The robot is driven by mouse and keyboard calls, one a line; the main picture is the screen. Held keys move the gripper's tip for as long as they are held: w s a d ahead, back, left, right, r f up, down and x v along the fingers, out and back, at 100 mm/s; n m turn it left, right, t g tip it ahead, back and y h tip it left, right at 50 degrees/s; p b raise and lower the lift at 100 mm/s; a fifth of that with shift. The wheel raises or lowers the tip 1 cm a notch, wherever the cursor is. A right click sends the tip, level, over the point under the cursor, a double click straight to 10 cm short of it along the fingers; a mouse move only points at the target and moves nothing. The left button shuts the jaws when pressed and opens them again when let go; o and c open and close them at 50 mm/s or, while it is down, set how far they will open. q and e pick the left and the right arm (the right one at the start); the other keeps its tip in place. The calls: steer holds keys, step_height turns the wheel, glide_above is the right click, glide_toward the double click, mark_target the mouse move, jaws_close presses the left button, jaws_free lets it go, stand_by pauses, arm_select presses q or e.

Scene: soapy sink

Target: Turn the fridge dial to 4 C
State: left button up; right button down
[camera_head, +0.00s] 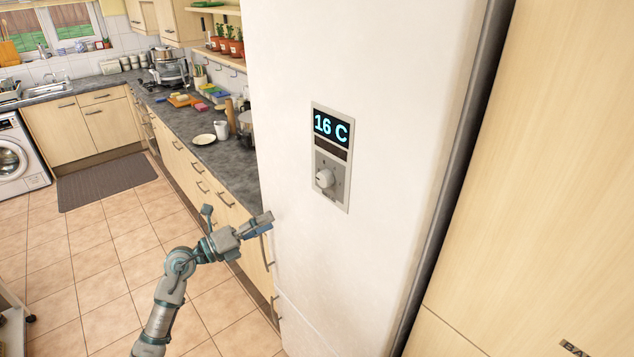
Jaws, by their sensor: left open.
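The white fridge (380,80) stands tall in the middle of the head view. A grey control panel (331,157) is set in its front. The round dial (324,178), pale with a knob, sits below the display. My left gripper (262,222) is open and empty, at the left edge of the fridge, below and left of the dial and apart from it. My right gripper does not show.
A dark worktop (215,150) with a plate, a mug and several kitchen things runs along the left behind the fridge. A wooden cabinet (540,180) stands close on the right. The tiled floor (110,260) at the left is mostly clear, with a dark mat (105,182).

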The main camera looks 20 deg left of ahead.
arm_select(q)
steer(key=s+d+r+m+y, duration=0.35)
steer(key=s+r+m, duration=0.25)
steer(key=s+r, duration=0.5)
steer(key=p, duration=0.7)
glide_toward(321, 180)
steer(key=x, duration=0.9)
steer(key=shift+w, duration=0.1)
steer(key=shift+f, duration=0.1)
steer(key=shift+c, duration=0.2)
steer(key=shift+a, duration=0.1)
steer(key=c, duration=1.1)
